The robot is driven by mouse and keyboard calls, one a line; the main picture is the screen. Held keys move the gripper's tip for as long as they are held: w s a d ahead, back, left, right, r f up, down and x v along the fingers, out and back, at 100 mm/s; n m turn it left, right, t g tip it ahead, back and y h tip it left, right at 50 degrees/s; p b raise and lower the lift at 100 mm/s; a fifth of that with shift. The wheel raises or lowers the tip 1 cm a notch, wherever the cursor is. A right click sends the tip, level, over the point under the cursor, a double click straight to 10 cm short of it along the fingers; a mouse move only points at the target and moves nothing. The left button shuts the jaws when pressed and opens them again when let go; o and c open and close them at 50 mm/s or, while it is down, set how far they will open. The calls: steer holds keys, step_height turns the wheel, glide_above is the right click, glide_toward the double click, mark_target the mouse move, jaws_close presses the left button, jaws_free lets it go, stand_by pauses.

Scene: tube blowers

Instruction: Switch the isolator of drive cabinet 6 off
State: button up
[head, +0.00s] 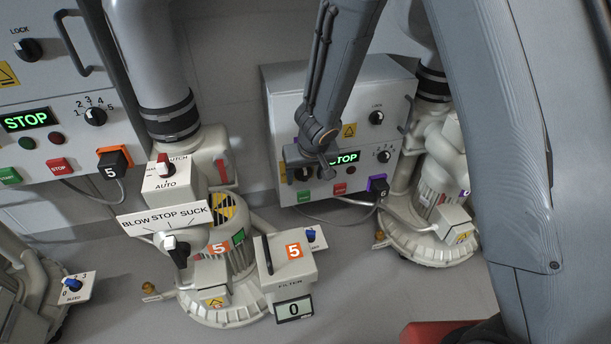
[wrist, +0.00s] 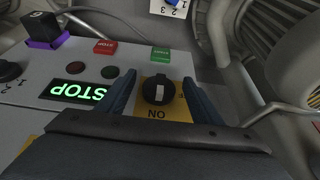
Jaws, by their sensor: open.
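The knob's white mark lies in line with the ON label, seen upside down. My gripper (wrist: 161,82) is open, one finger on each side of the knob; I cannot tell whether they touch it. In the head view my gripper (head: 318,168) covers most of the isolator.
The cabinet's green STOP display (wrist: 78,91), red button (wrist: 105,47) and green button (wrist: 160,54) are near the fingers. Cabinet 5 (head: 60,110) stands at the left. Blower 5 (head: 232,250) stands on the floor at centre, with another blower (head: 435,215) at right.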

steer(key=c, duration=1)
steer(key=shift+a+t+h+p, duration=0.15)
steer(key=shift+t+h+p, duration=0.15)
steer(key=shift+h+p, duration=0.25)
steer(key=shift+s+a+f+n+h, duration=0.15)
steer(key=shift+n+h, duration=0.25)
steer(key=shift+h, duration=0.55)
steer(key=t+h+b, duration=0.1)
steer(key=h+b, duration=0.1)
steer(key=t+h+b, duration=0.1)
steer(key=shift+a+f+n+h+b, duration=0.15)
steer(key=shift+a+n+h+b, duration=0.05)
steer(key=shift+n+h+b, duration=0.2)
steer(key=shift+n+t+h+b, duration=0.3)
steer(key=shift+t+h+b, duration=0.15)
steer(key=shift+h, duration=0.65)
